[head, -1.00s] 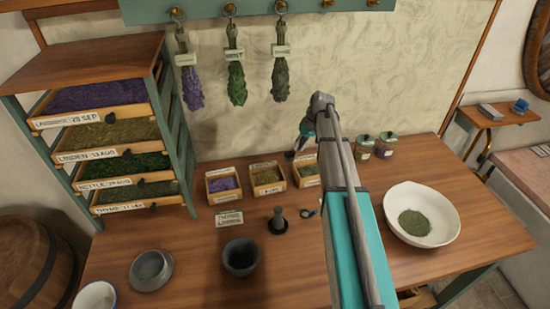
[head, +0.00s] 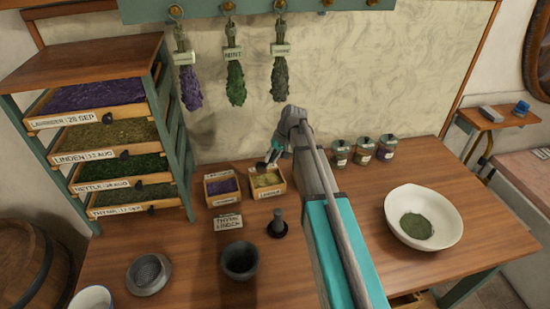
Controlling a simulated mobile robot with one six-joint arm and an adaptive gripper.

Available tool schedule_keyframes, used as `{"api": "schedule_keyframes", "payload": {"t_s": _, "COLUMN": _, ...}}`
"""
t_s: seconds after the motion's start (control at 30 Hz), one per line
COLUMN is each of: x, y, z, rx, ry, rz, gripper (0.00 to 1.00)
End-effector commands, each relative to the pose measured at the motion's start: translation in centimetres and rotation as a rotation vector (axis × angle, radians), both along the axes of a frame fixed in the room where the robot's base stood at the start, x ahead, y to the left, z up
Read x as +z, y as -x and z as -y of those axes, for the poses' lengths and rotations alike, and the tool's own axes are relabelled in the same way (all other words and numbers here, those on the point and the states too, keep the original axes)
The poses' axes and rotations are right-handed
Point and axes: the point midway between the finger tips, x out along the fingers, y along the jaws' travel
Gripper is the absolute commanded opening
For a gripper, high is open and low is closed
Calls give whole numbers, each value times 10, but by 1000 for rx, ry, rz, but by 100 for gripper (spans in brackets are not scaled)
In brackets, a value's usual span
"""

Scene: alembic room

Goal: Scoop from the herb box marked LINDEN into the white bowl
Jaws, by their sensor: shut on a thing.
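The herb box marked LINDEN (head: 268,194) stands open on the table, filled with pale yellow-green herb; its small front label is hard to read. My gripper (head: 272,155) is shut on a small dark scoop (head: 262,165). The scoop is just above the back left edge of this box; I cannot tell whether it touches the herb or what it holds. The white bowl (head: 448,204) stands at the right of the table with a small heap of green herb (head: 415,226) in it.
A box of purple herb (head: 222,187) stands left of the linden box. A card (head: 228,222), a dark pestle (head: 278,222), a dark mortar (head: 240,260) and a grey dish (head: 149,273) stand in front. Several jars (head: 363,151) stand behind. A drawer rack (head: 110,130) is at left.

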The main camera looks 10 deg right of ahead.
Motion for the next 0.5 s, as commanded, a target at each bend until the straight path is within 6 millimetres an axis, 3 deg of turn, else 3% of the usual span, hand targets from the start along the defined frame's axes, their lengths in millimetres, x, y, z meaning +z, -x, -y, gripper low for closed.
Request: {"api": "schedule_keyframes", "payload": {"t_s": 0.5, "x": -26, "y": 0, "z": -1, "rx": 2, "ry": 0, "rz": 0, "gripper": 0}}
